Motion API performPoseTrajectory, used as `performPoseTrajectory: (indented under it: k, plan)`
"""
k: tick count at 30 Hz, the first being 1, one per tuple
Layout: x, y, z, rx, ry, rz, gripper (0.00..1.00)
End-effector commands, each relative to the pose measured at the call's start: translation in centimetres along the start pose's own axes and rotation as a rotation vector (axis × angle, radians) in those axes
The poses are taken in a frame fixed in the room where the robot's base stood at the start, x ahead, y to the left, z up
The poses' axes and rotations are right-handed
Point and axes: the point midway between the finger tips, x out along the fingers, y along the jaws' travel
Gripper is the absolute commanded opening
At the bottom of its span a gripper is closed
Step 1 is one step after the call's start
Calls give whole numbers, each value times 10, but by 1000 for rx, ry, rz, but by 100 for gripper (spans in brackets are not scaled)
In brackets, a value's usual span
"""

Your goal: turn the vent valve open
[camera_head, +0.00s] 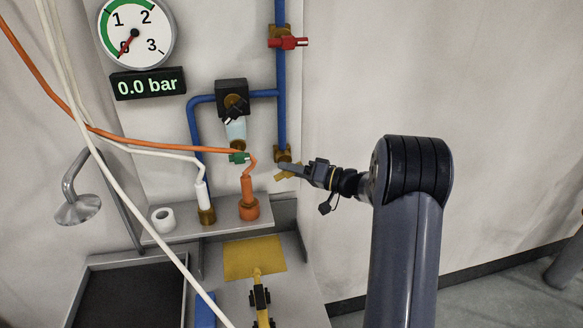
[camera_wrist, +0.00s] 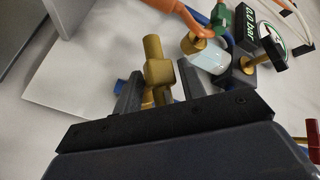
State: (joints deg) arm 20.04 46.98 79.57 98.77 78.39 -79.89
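A brass valve (camera_head: 283,153) with a yellow handle (camera_head: 288,172) sits at the lower end of the blue vertical pipe; I take it for the vent valve. My gripper (camera_head: 290,169) reaches it from the right, and its tips overlap the handle in the head view. In the wrist view the brass valve body (camera_wrist: 159,72) shows between and beyond the two fingers of my gripper (camera_wrist: 158,88). The fingers are spread, one on each side of the brass. The lower part of the handle is hidden behind the gripper's dark body, and contact cannot be made out.
A red-handled valve (camera_head: 288,43) sits higher on the same pipe. A gauge (camera_head: 137,32) and a display (camera_head: 148,83) reading 0.0 bar are at upper left. Orange and white hoses (camera_head: 130,137) cross the left side. A shelf (camera_head: 225,223) lies below; the right wall is clear.

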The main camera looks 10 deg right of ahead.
Motion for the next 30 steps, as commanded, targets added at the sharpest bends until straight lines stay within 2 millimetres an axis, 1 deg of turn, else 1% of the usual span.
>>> performPoseTrajectory:
  k: [5,19,20,30]
  plan:
    - [0,0,0,0,0,0,39]
    - [0,0,0,0,0,0,1]
    - [0,0,0,1,0,0,0]
    - [0,1,1,-20,-18,20,0]
